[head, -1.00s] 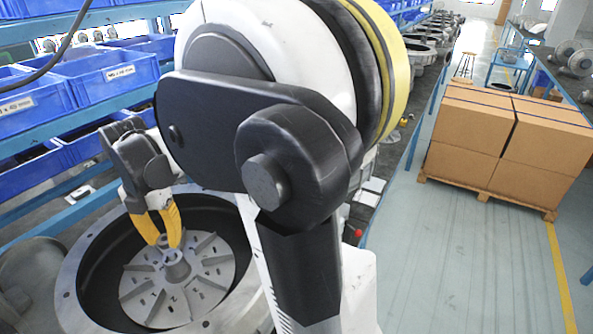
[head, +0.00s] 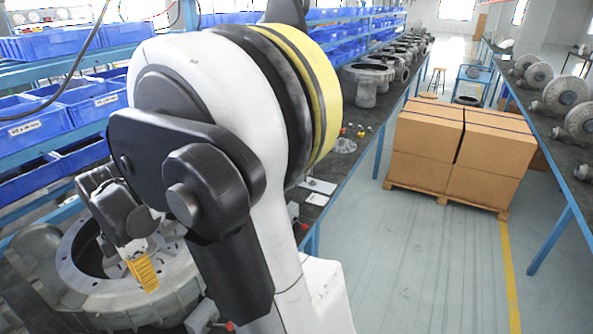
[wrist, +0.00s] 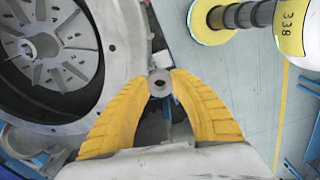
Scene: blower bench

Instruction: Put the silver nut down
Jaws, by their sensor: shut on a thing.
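My gripper (wrist: 160,90) has two yellow fingers and is shut on the silver nut (wrist: 159,84), a small grey ring with a dark hole, between the fingertips in the wrist view. In the head view my gripper (head: 143,273) is in front of the blower housing (head: 160,283), near its rim, with the fingers pointing down. The nut cannot be made out in the head view. In the wrist view the housing (wrist: 124,62) lies at the left, with a finned impeller (wrist: 55,35) inside it, apart from the nut.
Blue bins (head: 90,107) stand on a rack at the left. A dark workbench (head: 350,150) with several housings runs to the back. Strapped cardboard boxes (head: 455,150) sit on a pallet on the floor. Several grey rounded parts (head: 568,92) stand on the right bench.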

